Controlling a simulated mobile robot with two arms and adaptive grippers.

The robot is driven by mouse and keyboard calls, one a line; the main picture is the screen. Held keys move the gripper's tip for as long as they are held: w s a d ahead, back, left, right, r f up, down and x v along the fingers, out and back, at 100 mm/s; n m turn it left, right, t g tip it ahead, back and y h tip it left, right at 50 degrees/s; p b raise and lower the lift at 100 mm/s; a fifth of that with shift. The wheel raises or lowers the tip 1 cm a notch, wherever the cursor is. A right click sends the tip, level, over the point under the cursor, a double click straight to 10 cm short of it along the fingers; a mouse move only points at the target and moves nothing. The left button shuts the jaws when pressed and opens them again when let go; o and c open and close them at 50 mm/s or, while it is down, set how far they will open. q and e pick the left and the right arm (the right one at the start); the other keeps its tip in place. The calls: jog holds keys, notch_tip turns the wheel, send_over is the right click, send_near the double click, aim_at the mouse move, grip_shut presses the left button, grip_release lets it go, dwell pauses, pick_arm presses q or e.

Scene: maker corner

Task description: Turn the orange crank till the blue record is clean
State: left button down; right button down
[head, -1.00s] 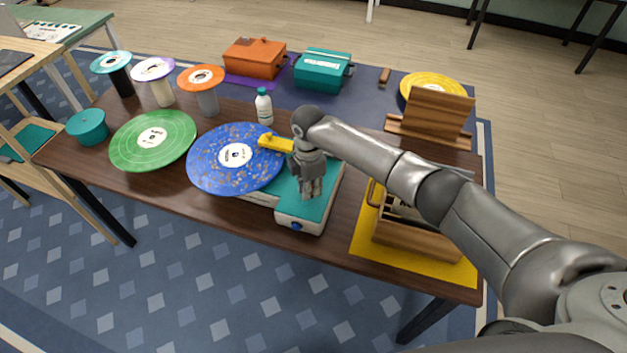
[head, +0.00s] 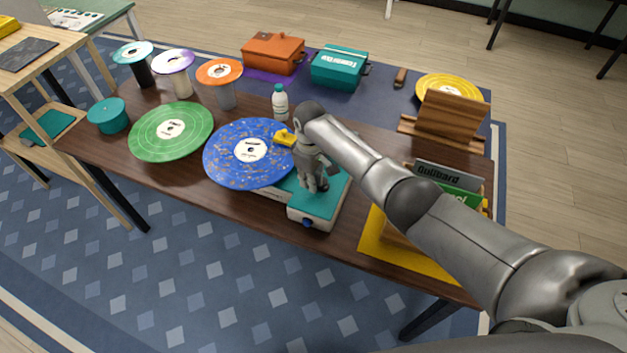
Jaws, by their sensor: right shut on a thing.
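The blue record (head: 232,168) lies flat on a cleaning machine with a teal top and pale base (head: 312,214). Tan specks are scattered over its blue face around the white label. A yellow arm (head: 284,138) reaches over its right edge. My right gripper (head: 316,184) points down over the machine's teal top, right of the record. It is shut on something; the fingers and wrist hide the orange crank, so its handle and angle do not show. My left gripper is not in view.
A green record (head: 170,133) lies left of the blue one. A white bottle (head: 280,103) stands close behind the machine. Several disc-topped stands and a teal round tub (head: 108,116) are at left. A record crate on a yellow mat (head: 372,240) sits under my right arm.

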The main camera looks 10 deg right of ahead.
jog(key=m, duration=0.2)
jog(key=w+m, duration=0.1)
jog(key=w+m+b, duration=0.1)
jog(key=m, duration=0.1)
jog(key=shift+a+m, duration=0.1)
jog(key=shift+m, duration=0.2)
jog(key=shift+w+d+r+m+b, duration=0.1)
jog(key=shift+w+m+b, duration=0.15)
jog(key=shift+m, duration=0.65)
jog(key=shift+w+d+m+b, duration=0.1)
jog(key=shift+w+m, duration=0.25)
jog(key=shift+m, duration=0.55)
jog(key=c, duration=1.6)
grip_release()
jog(key=shift+o, duration=1.1)
notch_tip(320, 180, up, 12)
